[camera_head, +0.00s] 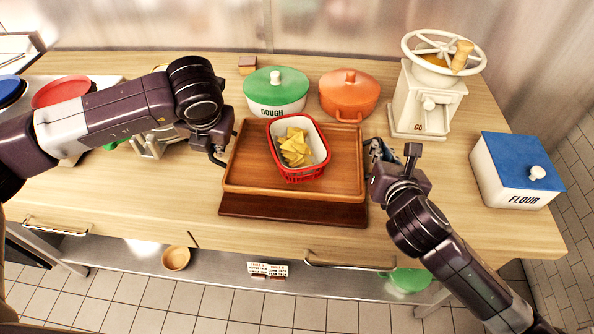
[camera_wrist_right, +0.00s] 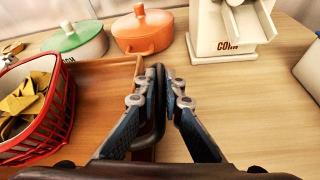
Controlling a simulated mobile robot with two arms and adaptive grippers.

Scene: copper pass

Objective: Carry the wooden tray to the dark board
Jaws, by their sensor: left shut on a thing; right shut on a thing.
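The wooden tray (camera_head: 345,165) is level between my two grippers, and its right side shows in the right wrist view (camera_wrist_right: 110,85). A red basket with a white inside (camera_head: 322,150) stands on it, holding yellow chips (camera_head: 295,148). The dark board (camera_head: 290,209) shows below the tray's front edge; the tray covers most of it. I cannot tell whether tray and board touch. My left gripper (camera_head: 224,155) is shut at the tray's left side, its grip partly hidden. My right gripper (camera_wrist_right: 163,80) is shut on the tray's dark right handle.
A green dough pot (camera_head: 275,98) and an orange pot (camera_head: 349,102) stand close behind the tray. A white grinder (camera_head: 428,105) and a blue-lidded flour box (camera_head: 508,180) stand to the right. Red and blue lids lie far left. The counter's front right is clear.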

